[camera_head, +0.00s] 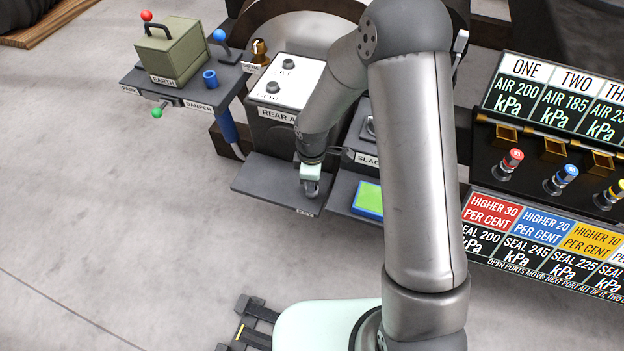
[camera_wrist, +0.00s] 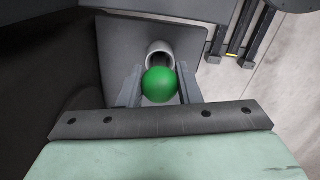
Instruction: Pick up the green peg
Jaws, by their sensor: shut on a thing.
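The green peg (camera_wrist: 160,85) shows its round green ball head in the wrist view, between the two fingers of my gripper (camera_wrist: 159,78). The fingers are shut on it, one on each side. A pale round socket or tube (camera_wrist: 160,55) lies just beyond the ball; I cannot tell whether the peg is seated in it. In the head view my gripper (camera_head: 311,188) is low over a dark shelf (camera_head: 262,186) below the REAR A... box. The green peg is hidden there by my gripper.
A blue-framed green pad (camera_head: 368,199) lies close right of my gripper. The pressure panel (camera_head: 560,120) with knobs stands further right. Bare floor (camera_head: 120,230) is open at left.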

